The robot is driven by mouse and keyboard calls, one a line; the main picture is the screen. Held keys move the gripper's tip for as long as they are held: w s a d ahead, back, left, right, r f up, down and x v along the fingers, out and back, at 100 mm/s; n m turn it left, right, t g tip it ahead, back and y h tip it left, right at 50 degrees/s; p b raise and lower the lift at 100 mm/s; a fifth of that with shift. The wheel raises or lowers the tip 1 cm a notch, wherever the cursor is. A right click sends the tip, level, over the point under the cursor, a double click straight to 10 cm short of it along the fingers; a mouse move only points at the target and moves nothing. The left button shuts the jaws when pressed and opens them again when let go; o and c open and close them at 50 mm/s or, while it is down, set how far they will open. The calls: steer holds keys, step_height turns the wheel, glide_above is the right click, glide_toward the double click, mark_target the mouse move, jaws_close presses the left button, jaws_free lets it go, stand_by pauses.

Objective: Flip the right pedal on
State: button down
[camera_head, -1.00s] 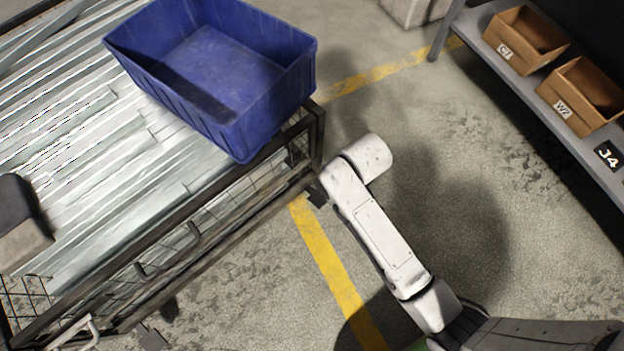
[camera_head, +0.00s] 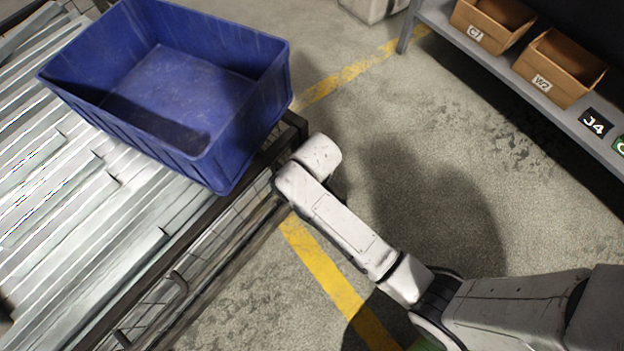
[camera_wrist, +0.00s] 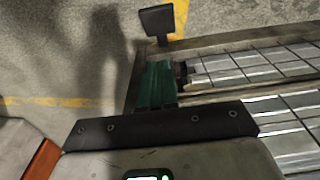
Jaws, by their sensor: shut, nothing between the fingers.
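The right pedal (camera_wrist: 157,20) is a flat dark plate on a short stem at the cart's corner, near the top middle of the wrist view. My gripper (camera_wrist: 160,66) has green fingers, shut and empty, just below the pedal in that view. A gap shows between them, and I cannot tell their depth or whether they touch. The pedal's on or off position is unclear. In the head view, my white arm reaches the cart's right corner; my gripper and the pedal are hidden there.
The mesh-sided cart (camera_head: 165,245) carries long galvanized profiles (camera_head: 70,215) and a blue bin (camera_head: 160,135) near the arm's end. A shelf (camera_head: 440,20) with cardboard boxes (camera_head: 565,62) stands at upper right. Concrete floor with yellow lines (camera_head: 318,265) between them is clear.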

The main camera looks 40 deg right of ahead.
steer(key=f+b, duration=0.1)
steer(key=f, duration=0.2)
steer(key=f+b, duration=0.3)
steer(key=f, duration=0.2)
steer(key=shift+w+a+f, duration=0.1)
steer(key=shift+w+f, duration=0.15)
steer(key=shift+f, duration=0.05)
steer(key=f+b, duration=0.1)
steer(key=s+f+b, duration=0.1)
steer(key=f, duration=0.1)
steer(key=shift+s+f, duration=0.1)
steer(key=shift+s+d+f+b, duration=0.25)
steer(key=shift+s+f+b, duration=0.05)
steer(key=shift+f+b, duration=0.1)
steer(key=shift+s, duration=0.15)
